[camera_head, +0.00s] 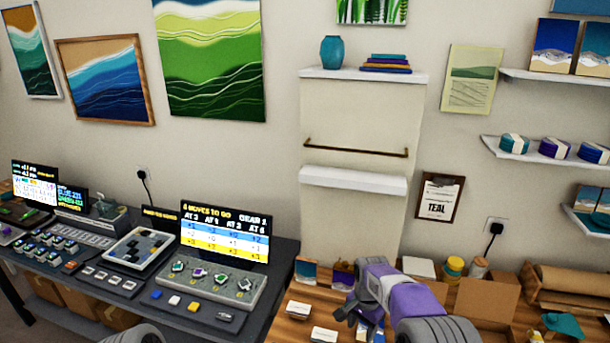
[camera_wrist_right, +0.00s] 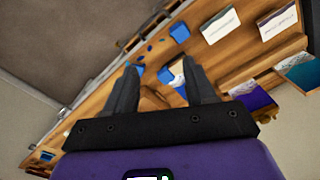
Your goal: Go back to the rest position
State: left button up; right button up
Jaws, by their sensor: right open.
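My right gripper (camera_head: 357,318) is in the lower middle of the head view, above the wooden table at the right. Its purple and grey arm comes in from the lower right. In the right wrist view, its two dark fingers (camera_wrist_right: 160,72) stand apart with nothing held between them. The table with cards and small blue pieces shows beyond the fingers, and the view is strongly tilted. My left gripper does not show in the head view.
The wooden table (camera_head: 291,318) holds white cards (camera_head: 324,335), small seascape panels (camera_head: 306,271), jars (camera_head: 453,268) and an open cardboard box (camera_head: 487,299). At left, a dark desk (camera_head: 262,290) carries a control panel (camera_head: 215,284) and a screen (camera_head: 226,234). Shelves hang on the wall.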

notch_tip(320, 180, down, 10)
jog(key=n+b, duration=0.1)
jog(key=s+a+f+n+y+b, duration=0.2)
jog(key=s+f+n+y+b, duration=0.15)
jog(key=s+f, duration=1.3)
pick_arm(q)
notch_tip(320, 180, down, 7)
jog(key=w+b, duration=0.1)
jog(key=b, duration=0.1)
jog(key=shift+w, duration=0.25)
pick_arm(e)
jog(key=s+a+f+n, duration=0.2)
jog(key=s+a+f, duration=0.1)
jog(key=s, duration=0.7)
jog(key=shift+a+t, duration=0.2)
jog(key=shift+t, duration=0.1)
